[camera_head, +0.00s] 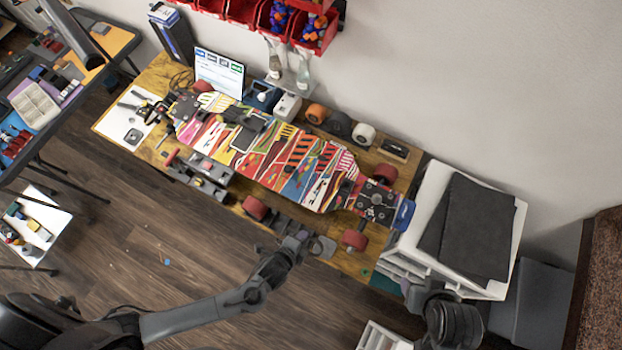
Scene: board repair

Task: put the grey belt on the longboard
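The longboard (300,165) lies upside down along the wooden bench, its colourful striped underside up. Its right-hand truck carries red wheels (354,240). A grey loop that looks like the grey belt (323,247) lies at the bench's front edge, in front of the board and apart from it. My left gripper (299,238) is at this edge, just left of the loop. Its fingers are small and dark here; I cannot tell whether they are open or touch the loop. My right arm is at the lower right, by the white drawer unit; its fingers cannot be made out.
A white drawer unit (428,235) with dark sheets on top stands at the bench's right end. A laptop (219,72), wheels and small boxes line the back. Red bins (243,12) hang above. Grey tools (207,173) lie along the front edge. Floor is open in front.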

